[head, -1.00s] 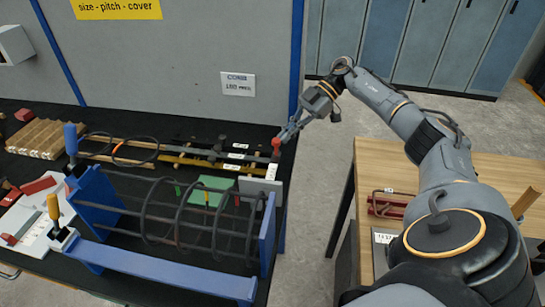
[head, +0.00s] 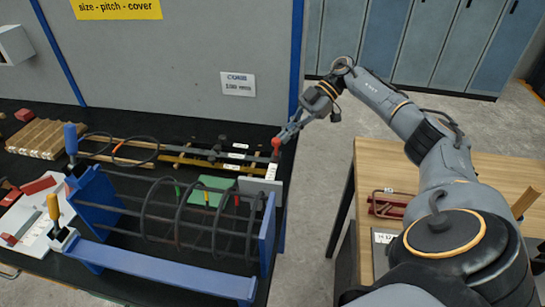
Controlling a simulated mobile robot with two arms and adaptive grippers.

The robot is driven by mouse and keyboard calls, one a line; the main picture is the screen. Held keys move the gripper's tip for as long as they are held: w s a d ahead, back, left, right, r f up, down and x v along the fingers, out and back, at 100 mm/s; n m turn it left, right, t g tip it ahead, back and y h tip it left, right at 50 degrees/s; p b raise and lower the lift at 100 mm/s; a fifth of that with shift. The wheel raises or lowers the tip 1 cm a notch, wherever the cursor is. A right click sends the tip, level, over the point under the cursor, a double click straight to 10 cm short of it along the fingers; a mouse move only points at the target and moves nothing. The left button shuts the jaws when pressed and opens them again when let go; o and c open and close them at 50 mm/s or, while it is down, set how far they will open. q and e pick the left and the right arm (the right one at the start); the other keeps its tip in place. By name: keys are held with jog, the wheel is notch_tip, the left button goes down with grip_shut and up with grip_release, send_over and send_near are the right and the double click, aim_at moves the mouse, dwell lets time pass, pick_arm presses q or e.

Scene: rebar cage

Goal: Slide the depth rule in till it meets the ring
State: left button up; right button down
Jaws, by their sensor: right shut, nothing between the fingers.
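The depth rule seems to be the small white upright strip (head: 271,172) with a red knob (head: 276,144) on top, by the right end of the cage. My right gripper (head: 284,138) is shut and empty, its tips right at the red knob; I cannot tell whether they touch. The rebar cage (head: 205,233) has several dark rings around long bars between two blue end plates. The ring nearest the right end (head: 223,215) stands left of the rule, apart from it in this view. My left gripper is out of view.
A grey block (head: 262,190) stands behind the blue right end plate (head: 267,235). A green plate (head: 213,190) lies behind the cage. Orange-handled (head: 53,207) and blue-handled (head: 71,138) clamps stand at the left. A wooden table (head: 450,170) is at the right, across a floor gap.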

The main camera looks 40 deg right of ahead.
jog(key=shift+s+a+p, duration=0.3)
jog(key=shift+a+p, duration=0.1)
jog(key=shift+p, duration=0.05)
jog(key=shift+s+a+p, duration=0.85)
jog(key=shift+a+p, duration=0.2)
dwell(1.0)
jog(key=shift+w+d+r+p, duration=0.5)
jog(key=shift+w+d+r, duration=0.45)
jog(key=shift+d, duration=0.2)
